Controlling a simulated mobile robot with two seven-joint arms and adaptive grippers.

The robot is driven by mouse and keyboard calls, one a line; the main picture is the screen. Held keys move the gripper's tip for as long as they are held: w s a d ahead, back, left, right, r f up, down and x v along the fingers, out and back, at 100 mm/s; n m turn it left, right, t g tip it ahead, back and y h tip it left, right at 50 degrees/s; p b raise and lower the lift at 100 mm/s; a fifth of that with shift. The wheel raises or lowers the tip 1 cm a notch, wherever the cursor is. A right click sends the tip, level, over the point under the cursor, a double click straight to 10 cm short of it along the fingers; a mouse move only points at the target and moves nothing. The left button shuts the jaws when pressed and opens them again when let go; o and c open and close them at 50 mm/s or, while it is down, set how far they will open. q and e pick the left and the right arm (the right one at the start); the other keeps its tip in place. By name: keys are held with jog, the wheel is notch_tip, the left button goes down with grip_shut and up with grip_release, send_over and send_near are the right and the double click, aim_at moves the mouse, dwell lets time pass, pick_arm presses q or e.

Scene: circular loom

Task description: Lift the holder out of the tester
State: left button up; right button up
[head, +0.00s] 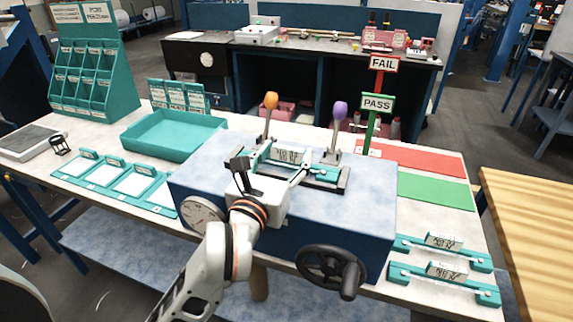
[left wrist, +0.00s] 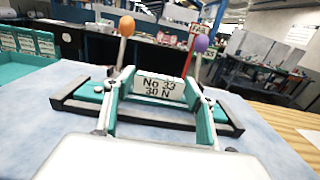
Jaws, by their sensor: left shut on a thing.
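The tester is a blue box (head: 215,170) with a dial (head: 203,214) on its front left and a black handwheel (head: 333,268). A teal holder with a white label block (head: 290,154) lies in the dark slot on top of the tester. In the left wrist view the label block (left wrist: 160,87) reads "No 33 30 N". My left gripper (head: 276,168) is over the tester's near top edge, its fingers on either side of the block, shut on the holder. Whether the holder touches the slot's bottom is hard to tell. My right gripper is out of view.
An orange-knobbed lever (head: 270,101) and a purple-knobbed lever (head: 339,110) stand behind the slot. Two similar holders (head: 445,272) lie at right. A teal tray (head: 165,137) stands at left.

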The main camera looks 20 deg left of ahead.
aim_at(285, 166)
pick_arm(q)
jog(key=shift+r, duration=0.1)
jog(key=shift+r+p, duration=0.55)
jog(key=shift+r, duration=0.1)
notch_tip(285, 166, up, 2)
jog(key=p, duration=0.2)
jog(key=shift+r+p, duration=0.25)
jog(key=shift+p, duration=0.1)
jog(key=shift+f, duration=0.1)
jog(key=shift+s, duration=0.15)
